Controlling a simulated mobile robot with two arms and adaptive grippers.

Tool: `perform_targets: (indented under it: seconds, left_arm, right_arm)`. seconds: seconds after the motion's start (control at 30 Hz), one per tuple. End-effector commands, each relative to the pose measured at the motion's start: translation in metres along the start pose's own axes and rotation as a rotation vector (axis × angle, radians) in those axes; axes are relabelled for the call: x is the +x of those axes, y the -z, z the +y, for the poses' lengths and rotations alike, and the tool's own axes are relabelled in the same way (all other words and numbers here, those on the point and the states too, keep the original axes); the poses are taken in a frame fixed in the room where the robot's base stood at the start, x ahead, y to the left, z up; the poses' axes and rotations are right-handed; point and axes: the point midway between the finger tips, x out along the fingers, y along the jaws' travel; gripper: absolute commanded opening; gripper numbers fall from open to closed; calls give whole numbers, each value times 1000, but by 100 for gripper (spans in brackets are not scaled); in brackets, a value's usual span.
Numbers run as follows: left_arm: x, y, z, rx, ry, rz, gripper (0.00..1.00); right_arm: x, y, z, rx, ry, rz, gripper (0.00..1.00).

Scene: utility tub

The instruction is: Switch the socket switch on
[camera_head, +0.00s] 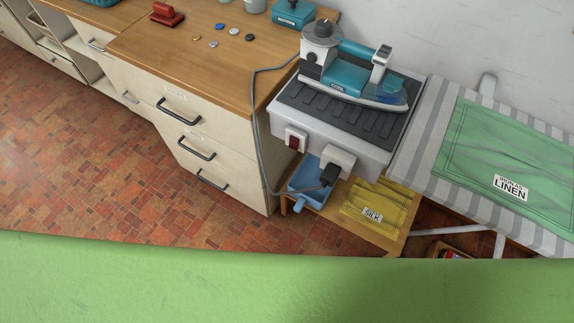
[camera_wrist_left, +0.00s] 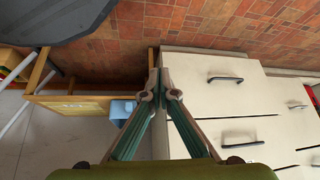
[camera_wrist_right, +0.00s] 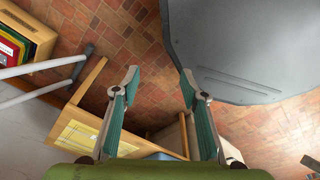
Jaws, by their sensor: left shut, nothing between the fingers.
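In the head view, a red rocker switch (camera_head: 293,142) sits on a pale plate on the front of the grey iron station. Beside it to the right is a white socket (camera_head: 338,159) with a black plug (camera_head: 328,175) in it and a grey cord. Whether the switch is on or off is too small to tell. My left gripper (camera_wrist_left: 160,92) is shut and empty in the left wrist view, with drawer fronts to its right. My right gripper (camera_wrist_right: 158,80) is open and empty in the right wrist view, over the floor. Neither gripper shows in the head view.
A teal iron (camera_head: 355,75) rests on the station. The striped ironing board (camera_head: 420,135) with a green linen cloth (camera_head: 515,150) is at right. A blue tray (camera_head: 309,183) and yellow silk cloth (camera_head: 372,207) lie below on a wooden shelf. The tiled floor (camera_head: 80,150) is clear at left.

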Motion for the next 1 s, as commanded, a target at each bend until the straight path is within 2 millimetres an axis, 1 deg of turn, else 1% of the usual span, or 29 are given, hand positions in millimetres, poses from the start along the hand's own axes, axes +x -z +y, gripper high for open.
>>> perform_targets:
  seconds: [0.03, 0.07, 0.1, 0.17, 0.2, 0.27, 0.3, 0.37, 0.4, 0.47, 0.5, 0.57, 0.6, 0.67, 0.7, 0.8, 0.9, 1.0]
  left_arm:
    - [22, 20, 2, 8, -6, 94, 0]
    - [27, 36, 3, 12, -9, 149, 0]
    - [31, 58, 5, 18, -15, 224, 0]
    - [34, 89, 8, 25, -26, 333, 0]
    - [35, 110, 11, 29, -33, 407, 0]
    - [32, 139, 16, 34, -46, 516, 0]
    - [29, 158, 20, 37, -56, 588, 0]
    - [21, 184, 26, 41, -71, 698, 0]
    - [14, 200, 29, 43, -81, 771, 0]
    - [2, 223, 36, 45, -99, 880, 0]
    - [-8, 236, 40, 45, -111, 952, 0]
    - [-24, 254, 46, 45, -131, 1060, 0]
    - [-37, 265, 50, 45, -144, 1132, 0]
    - [-57, 278, 55, 44, -164, 1236, 0]
    - [-70, 285, 58, 42, -178, 1301, 0]
    - [-102, 296, 65, 36, -208, 1444, 0]
    - [-128, 302, 69, 29, -232, 1551, 0]
    - [-146, 304, 71, 25, -248, 1620, 0]
  right_arm:
    - [21, 10, 0, 2, -1, 12, 40]
    - [25, 16, 0, 2, -1, 14, 40]
    - [30, 23, 0, 3, -1, 18, 40]
    - [37, 34, 0, 5, -1, 25, 40]
    - [41, 41, 0, 6, -2, 30, 40]
    - [46, 52, 1, 8, -2, 37, 40]
    - [49, 58, 1, 9, -3, 41, 40]
    - [54, 68, 1, 11, -3, 47, 40]
    - [56, 74, 2, 12, -4, 52, 40]
    - [59, 83, 2, 14, -5, 59, 40]
    - [61, 89, 2, 15, -5, 63, 40]
    - [63, 97, 3, 16, -6, 70, 40]
    - [64, 102, 3, 17, -7, 75, 40]
    - [65, 109, 4, 19, -7, 81, 40]
    - [65, 113, 4, 20, -8, 86, 40]
    - [64, 121, 4, 21, -9, 93, 40]
    - [61, 126, 5, 22, -10, 99, 40]
    - [58, 130, 5, 23, -10, 103, 40]
